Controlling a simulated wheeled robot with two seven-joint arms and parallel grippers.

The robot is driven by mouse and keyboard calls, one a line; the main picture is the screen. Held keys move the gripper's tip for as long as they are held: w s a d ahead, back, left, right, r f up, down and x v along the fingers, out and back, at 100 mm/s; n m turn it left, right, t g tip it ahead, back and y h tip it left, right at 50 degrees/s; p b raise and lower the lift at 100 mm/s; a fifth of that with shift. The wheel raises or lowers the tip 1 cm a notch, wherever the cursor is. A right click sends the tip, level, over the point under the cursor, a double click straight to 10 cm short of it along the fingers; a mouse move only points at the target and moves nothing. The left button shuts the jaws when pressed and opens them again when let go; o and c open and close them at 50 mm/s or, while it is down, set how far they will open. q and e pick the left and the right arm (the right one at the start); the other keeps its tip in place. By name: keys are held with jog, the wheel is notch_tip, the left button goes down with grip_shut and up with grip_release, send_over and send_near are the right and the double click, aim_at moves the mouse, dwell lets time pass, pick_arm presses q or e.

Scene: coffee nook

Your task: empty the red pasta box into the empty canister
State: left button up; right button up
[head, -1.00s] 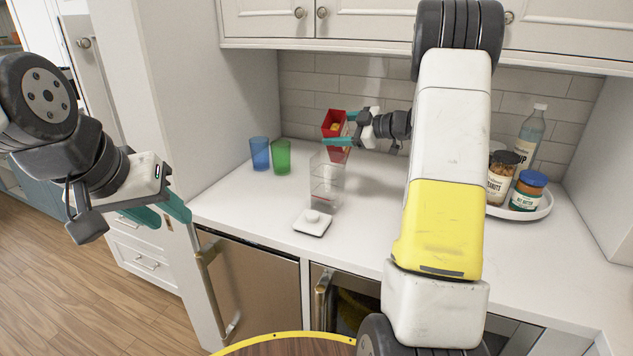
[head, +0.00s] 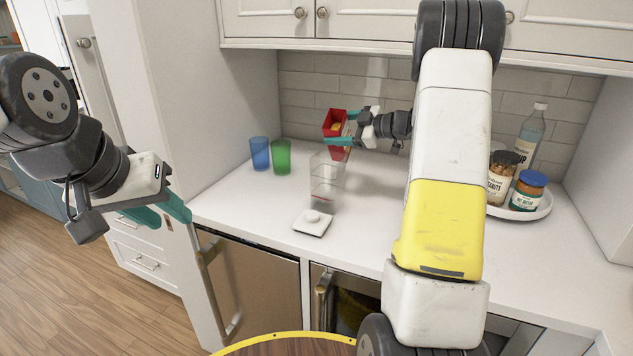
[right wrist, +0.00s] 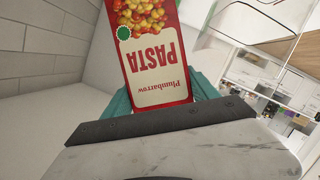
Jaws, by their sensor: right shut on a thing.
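Clear edges also show in the right wrist view (right wrist: 262,28). My left gripper (head: 166,211) is open and empty, left of the counter.
A round tray (head: 535,212) with jars and a bottle is at the right. Upper cabinets (head: 365,20) hang above.

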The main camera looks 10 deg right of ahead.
jog(key=shift+s+d+r, duration=0.1)
jog(key=shift+s+d, duration=0.05)
jog(key=shift+d, duration=0.05)
jog(key=shift+a, duration=0.1)
jog(key=shift+w+a, duration=0.5)
jog(key=shift+w, duration=0.2)
jog(key=shift+s+d, duration=0.3)
jog(key=shift+s, duration=0.05)
